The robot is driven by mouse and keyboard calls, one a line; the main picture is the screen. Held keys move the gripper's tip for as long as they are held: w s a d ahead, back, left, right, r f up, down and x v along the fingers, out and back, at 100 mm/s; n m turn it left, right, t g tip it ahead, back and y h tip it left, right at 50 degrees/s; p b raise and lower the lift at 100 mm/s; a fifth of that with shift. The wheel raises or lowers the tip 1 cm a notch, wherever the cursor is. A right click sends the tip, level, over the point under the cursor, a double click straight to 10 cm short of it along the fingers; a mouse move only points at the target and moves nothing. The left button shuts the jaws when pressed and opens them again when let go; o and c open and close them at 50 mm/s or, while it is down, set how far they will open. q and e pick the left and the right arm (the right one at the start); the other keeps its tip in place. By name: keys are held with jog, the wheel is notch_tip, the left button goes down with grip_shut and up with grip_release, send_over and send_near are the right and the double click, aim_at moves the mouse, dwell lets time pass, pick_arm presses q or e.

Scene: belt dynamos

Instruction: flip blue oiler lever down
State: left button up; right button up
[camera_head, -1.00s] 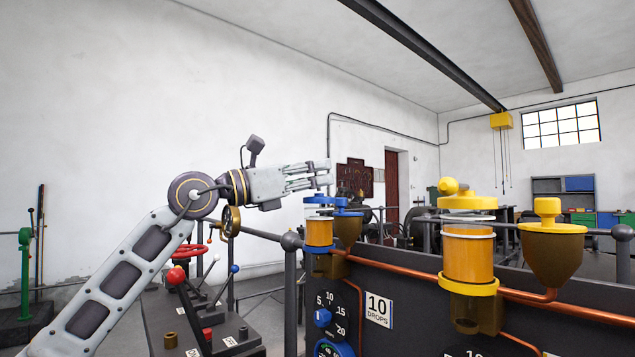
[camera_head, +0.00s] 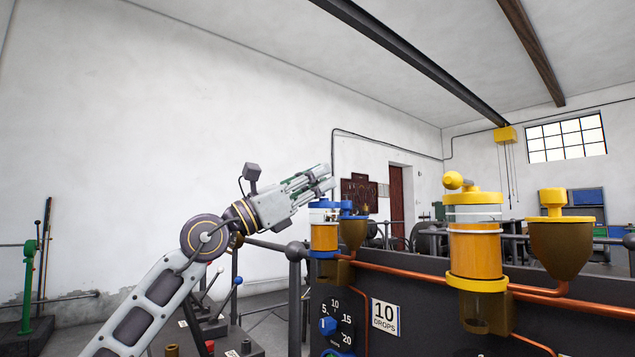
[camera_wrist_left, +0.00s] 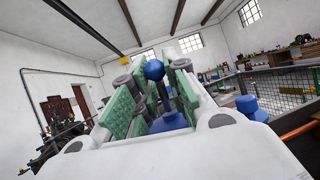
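The blue oiler (camera_head: 324,236) is an amber glass cup with blue bands and a blue cap, left on the dark panel in the head view. Its lever, a blue ball (camera_wrist_left: 154,70) on a short stem, stands up from the blue cap (camera_wrist_left: 168,123) in the left wrist view. In the head view my fingers hide the ball. My left gripper (camera_head: 322,180) is just above the oiler, tilted up to the right. Its green pads stand apart on either side of the ball, with gaps showing; I cannot tell whether either touches it. My right gripper is out of view.
A brown funnel (camera_head: 353,233) with a blue lid stands right beside the blue oiler. A larger yellow oiler (camera_head: 475,250) and yellow-lidded funnel (camera_head: 560,250) stand to the right. A copper pipe (camera_head: 400,270) runs along the panel. Levers (camera_head: 237,282) stand below my left arm.

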pick_arm(q)
jog(key=shift+o, duration=1.3)
jog(key=v, duration=1.2)
jog(key=shift+s+r, duration=0.1)
